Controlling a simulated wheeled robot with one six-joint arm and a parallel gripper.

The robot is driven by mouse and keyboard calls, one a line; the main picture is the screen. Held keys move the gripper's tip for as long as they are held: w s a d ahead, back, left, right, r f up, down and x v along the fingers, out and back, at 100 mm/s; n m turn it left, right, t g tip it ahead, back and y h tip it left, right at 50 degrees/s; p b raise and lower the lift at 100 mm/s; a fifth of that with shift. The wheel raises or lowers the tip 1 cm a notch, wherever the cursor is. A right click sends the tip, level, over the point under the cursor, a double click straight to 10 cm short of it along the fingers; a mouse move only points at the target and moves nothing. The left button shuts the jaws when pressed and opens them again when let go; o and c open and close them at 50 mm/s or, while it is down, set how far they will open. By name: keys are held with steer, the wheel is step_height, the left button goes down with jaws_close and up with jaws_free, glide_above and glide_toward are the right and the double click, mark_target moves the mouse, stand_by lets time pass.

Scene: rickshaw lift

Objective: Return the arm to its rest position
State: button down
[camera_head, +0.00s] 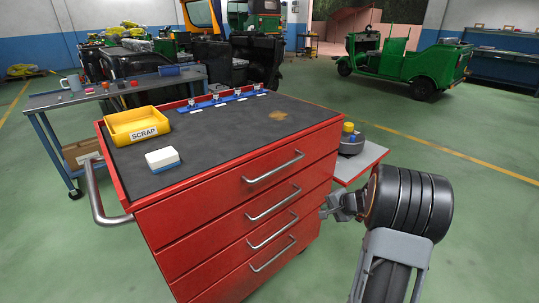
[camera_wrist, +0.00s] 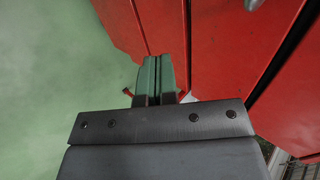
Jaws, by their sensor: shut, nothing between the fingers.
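My gripper (camera_head: 325,211) is at the right side of the red tool cabinet (camera_head: 200,240), low beside its drawer fronts. In the wrist view my gripper (camera_wrist: 152,76) has its two fingers together with nothing between them. They point along the red cabinet side (camera_wrist: 215,45), with green floor to the left. I cannot tell whether the fingertips touch the cabinet. My arm is bent at the right of the head view, and its dark, thick joint hides part of the floor.
On the cabinet top are a yellow SCRAP bin (camera_head: 135,125), a white and blue block (camera_head: 162,159) and a blue rail (camera_head: 222,101). A green rickshaw (camera_head: 410,65) stands behind; floor at right is clear.

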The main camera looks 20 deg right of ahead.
steer(key=s+a+r+n+g+p, duration=0.2)
steer(key=s+a+r+n+p, duration=0.2)
steer(key=a+r+p, duration=0.55)
steer(key=s+a+r+n+g+p, duration=0.2)
steer(key=s+a+r+n+p, duration=0.25)
steer(key=r, duration=0.75)
steer(key=s+a+r+n+g+h+p, duration=0.1)
steer(key=s+a+r+n+h+p, duration=0.3)
steer(key=s+r+p, duration=0.8)
steer(key=shift+a+r+n, duration=0.35)
steer(key=shift+a+r, duration=0.75)
steer(key=shift+r, duration=0.45)
steer(key=c, duration=1.8)
jaws_free()
steer(key=shift+c, duration=0.2)
